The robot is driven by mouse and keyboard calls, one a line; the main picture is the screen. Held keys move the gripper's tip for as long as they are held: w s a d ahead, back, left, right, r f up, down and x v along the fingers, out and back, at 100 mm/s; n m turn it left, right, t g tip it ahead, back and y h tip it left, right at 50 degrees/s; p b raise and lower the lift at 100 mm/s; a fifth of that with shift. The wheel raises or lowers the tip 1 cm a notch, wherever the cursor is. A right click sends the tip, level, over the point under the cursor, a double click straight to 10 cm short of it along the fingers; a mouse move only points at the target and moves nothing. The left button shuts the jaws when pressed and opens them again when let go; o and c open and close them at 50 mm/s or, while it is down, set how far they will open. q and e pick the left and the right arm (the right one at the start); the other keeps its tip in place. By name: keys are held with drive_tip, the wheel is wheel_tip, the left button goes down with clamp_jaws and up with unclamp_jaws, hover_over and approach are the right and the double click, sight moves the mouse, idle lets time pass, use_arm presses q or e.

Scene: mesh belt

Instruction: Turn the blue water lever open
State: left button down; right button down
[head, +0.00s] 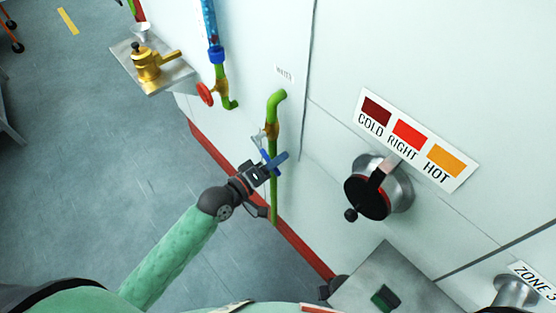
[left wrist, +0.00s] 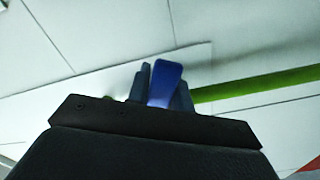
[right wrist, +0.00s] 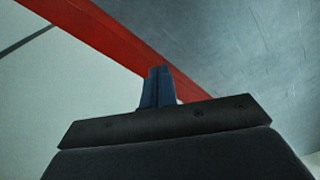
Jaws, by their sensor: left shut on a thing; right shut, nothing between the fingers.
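The blue water lever (head: 265,156) is on the valve of a green pipe (head: 273,190) that runs down the white wall panel. My left gripper (head: 276,161) is at the lever, just below the brass-coloured valve body. In the left wrist view the lever (left wrist: 167,84) stands between the two dark fingers, and the gripper is shut on it. The fingers hide part of the lever in the head view. My right gripper shows in the right wrist view (right wrist: 158,86), shut and empty, with its fingertips together. I cannot make it out in the head view.
A dark rotary knob (head: 370,193) sits below a COLD RIGHT HOT label (head: 417,140). A red strip (head: 222,155) edges the wall's foot; the floor at left is mostly clear.

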use_arm(q)
drive_tip(key=shift+w+a+f+m+b, duration=0.15)
drive_tip(key=shift+f+m, duration=0.2)
drive_tip(key=shift+m, duration=0.15)
drive_tip(key=shift+w+a+f+m+b, duration=0.15)
drive_tip(key=shift+f+m, duration=0.15)
drive_tip(key=shift+m, duration=0.2)
use_arm(e)
drive_tip(key=shift+w+a+r, duration=0.1)
drive_tip(key=shift+w+r, duration=0.1)
drive_tip(key=shift+r, duration=0.5)
drive_tip(key=shift+w+a+r, duration=0.1)
drive_tip(key=shift+w+r, duration=0.1)
drive_tip(key=shift+r, duration=0.45)
use_arm(q)
drive_tip(key=c, duration=1.2)
unclamp_jaws()
drive_tip(key=shift+d, duration=0.1)
drive_tip(key=shift+c, duration=0.2)
drive_tip(key=shift+s, duration=0.1)
drive_tip(key=b+v, duration=0.2)
drive_tip(key=v, duration=0.5)
drive_tip(key=shift+s+a, duration=0.25)
drive_tip(key=shift+a, duration=0.1)
use_arm(e)
wheel_tip(320, 180, up, 10)
drive_tip(key=w, duration=0.1)
drive_tip(key=shift+a+r, duration=0.2)
drive_tip(key=shift+a, duration=0.2)
